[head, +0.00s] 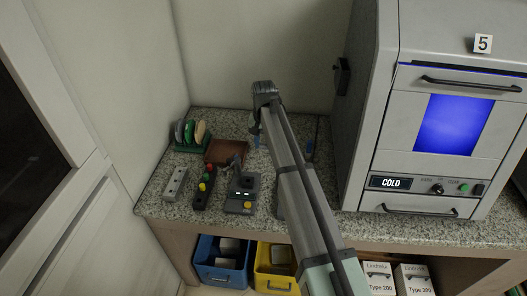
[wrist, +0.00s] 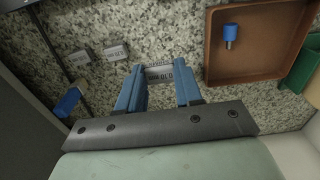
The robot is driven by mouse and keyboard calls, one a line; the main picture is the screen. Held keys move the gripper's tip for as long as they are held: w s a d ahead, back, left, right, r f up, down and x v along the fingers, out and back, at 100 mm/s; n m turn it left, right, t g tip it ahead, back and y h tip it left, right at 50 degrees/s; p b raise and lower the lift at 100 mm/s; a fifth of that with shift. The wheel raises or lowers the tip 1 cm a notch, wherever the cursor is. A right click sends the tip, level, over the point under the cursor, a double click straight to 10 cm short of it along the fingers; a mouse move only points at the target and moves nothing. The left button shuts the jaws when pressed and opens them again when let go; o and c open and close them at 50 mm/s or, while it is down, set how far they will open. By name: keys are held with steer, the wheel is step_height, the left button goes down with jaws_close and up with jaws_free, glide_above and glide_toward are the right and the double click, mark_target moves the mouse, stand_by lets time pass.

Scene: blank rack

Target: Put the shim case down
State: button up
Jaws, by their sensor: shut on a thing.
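In the head view my gripper (head: 257,141) points down over the counter, right of the brown tray, and the case cannot be made out there.
A brown tray (head: 216,157) holds a small blue-topped part (wrist: 230,34). A green rack of discs (head: 190,148), a button box (head: 203,190) and a joystick box (head: 241,194) stand left. A large grey oven (head: 365,120) stands right. A blue piece (wrist: 67,101) lies near the left edge.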

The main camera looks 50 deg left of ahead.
steer(key=r, duration=0.1)
steer(key=s+r, duration=0.1)
steer(key=shift+a+r, duration=0.2)
steer(key=shift+r, duration=0.2)
steer(key=s+a+n, duration=0.1)
steer(key=s+a, duration=0.4)
steer(key=s, duration=0.1)
steer(key=m, duration=0.1)
glide_toward(227, 155)
steer(key=shift+f, duration=3.2)
steer(key=o, duration=0.6)
steer(key=shift+f, duration=0.15)
steer(key=shift+o, duration=0.6)
